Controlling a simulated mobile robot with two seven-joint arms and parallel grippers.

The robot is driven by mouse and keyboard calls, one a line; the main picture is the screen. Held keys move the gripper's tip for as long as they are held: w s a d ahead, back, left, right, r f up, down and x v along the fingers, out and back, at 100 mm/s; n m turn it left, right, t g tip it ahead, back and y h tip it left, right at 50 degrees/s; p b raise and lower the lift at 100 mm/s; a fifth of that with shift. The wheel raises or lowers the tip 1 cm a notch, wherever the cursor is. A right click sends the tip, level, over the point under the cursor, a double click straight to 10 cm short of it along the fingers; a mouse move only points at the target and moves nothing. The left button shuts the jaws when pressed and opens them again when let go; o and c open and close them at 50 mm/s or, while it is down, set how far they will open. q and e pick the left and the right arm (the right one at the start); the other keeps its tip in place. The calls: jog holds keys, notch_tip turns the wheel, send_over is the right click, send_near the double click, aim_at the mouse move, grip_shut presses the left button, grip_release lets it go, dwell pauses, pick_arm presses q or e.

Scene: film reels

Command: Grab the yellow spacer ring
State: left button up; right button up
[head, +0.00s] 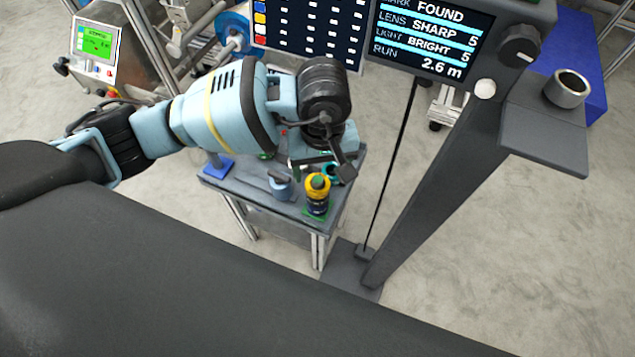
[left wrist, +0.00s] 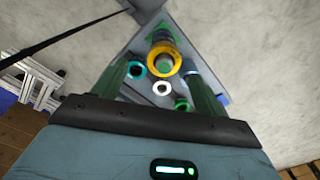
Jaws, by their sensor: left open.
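The yellow spacer ring (head: 310,187) sits at the top of an upright dark stack (head: 317,206) on a green base, near the front right corner of a small grey table. In the left wrist view the ring (left wrist: 152,55) shows almost from above, with a green post or core in its middle. My left gripper (left wrist: 160,74) is open and empty, its green-looking fingers to the left and right below the ring in that picture. In the head view the left gripper (head: 325,165) hangs just above and behind the ring, apart from it as far as I can tell. My right gripper is not in view.
A teal ring (left wrist: 136,69) and a white ring (left wrist: 162,89) stand close by on the table (head: 240,183). A blue-grey cylinder (head: 281,188) stands left of the stack. A dark post (head: 430,165) with a screen (head: 430,40) rises right of the table.

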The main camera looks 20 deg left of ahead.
aim_at(318, 179)
pick_arm(q)
jog(key=f, duration=0.3)
jog(key=a+f, duration=0.1)
jog(key=f, duration=0.1)
jog(key=shift+d, duration=0.1)
jog(key=c, duration=1.1)
jog(key=shift+r, duration=5.1)
